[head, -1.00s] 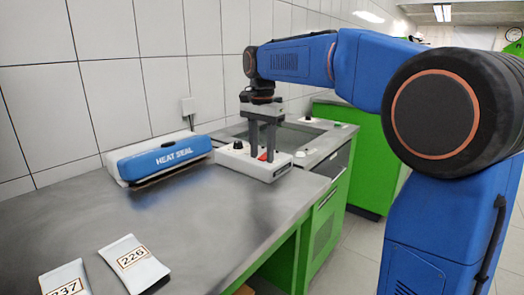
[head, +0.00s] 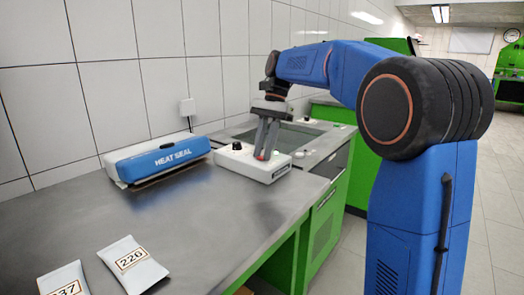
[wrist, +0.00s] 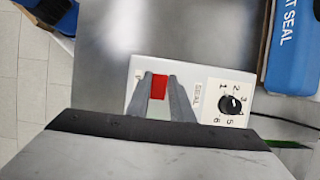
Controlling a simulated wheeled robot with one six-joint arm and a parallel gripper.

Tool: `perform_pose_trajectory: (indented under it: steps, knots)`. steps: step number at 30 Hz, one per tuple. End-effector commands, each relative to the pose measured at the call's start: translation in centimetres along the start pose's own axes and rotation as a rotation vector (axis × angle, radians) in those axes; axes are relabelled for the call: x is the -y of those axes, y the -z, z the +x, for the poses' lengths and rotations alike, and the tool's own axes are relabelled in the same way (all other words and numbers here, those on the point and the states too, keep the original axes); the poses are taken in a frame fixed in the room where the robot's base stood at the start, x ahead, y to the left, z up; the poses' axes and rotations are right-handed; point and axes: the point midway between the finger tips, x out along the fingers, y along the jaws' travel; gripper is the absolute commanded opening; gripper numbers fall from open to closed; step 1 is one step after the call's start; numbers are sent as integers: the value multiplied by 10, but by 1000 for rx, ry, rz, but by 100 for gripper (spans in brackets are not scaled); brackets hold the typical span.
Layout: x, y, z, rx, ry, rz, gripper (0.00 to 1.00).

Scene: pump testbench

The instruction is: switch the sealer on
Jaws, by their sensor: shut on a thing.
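The heat sealer (head: 165,161) is a blue and white bar unit marked HEAT SEAL, lying near the tiled wall. It also shows at the upper right of the wrist view (wrist: 290,50). Its white control box (head: 270,174) stands to its right, with a black numbered dial (wrist: 232,105) and a red rocker switch (wrist: 159,84). My gripper (head: 262,156) is tilted, with its fingertips down at the box. In the wrist view my gripper (wrist: 160,82) has one finger on each side of the red switch and is shut on it. The fingers partly hide the switch in the head view.
Two numbered pouches, one on the left (head: 63,281) and one on the right (head: 132,263), lie at the front of the grey worktop (head: 215,225). A sink (head: 285,135) is behind the box. The middle of the worktop is clear. A wall socket (head: 187,107) is above the sealer.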

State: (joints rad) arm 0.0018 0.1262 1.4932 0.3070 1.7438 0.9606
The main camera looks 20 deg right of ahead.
Motion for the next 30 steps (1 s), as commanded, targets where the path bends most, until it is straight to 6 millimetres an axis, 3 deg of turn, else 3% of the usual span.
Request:
perform_pose_trajectory:
  steps: [13, 14, 16, 25, 30]
  knots:
    - [0, 1, -1, 57, 0, -1, 0]
    - [0, 1, -1, 57, 0, -1, 23]
    - [0, 1, -1, 57, 0, -1, 39]
    - [0, 2, -2, 56, 1, -1, 39]
    - [1, 3, -15, 56, 1, 0, 39]
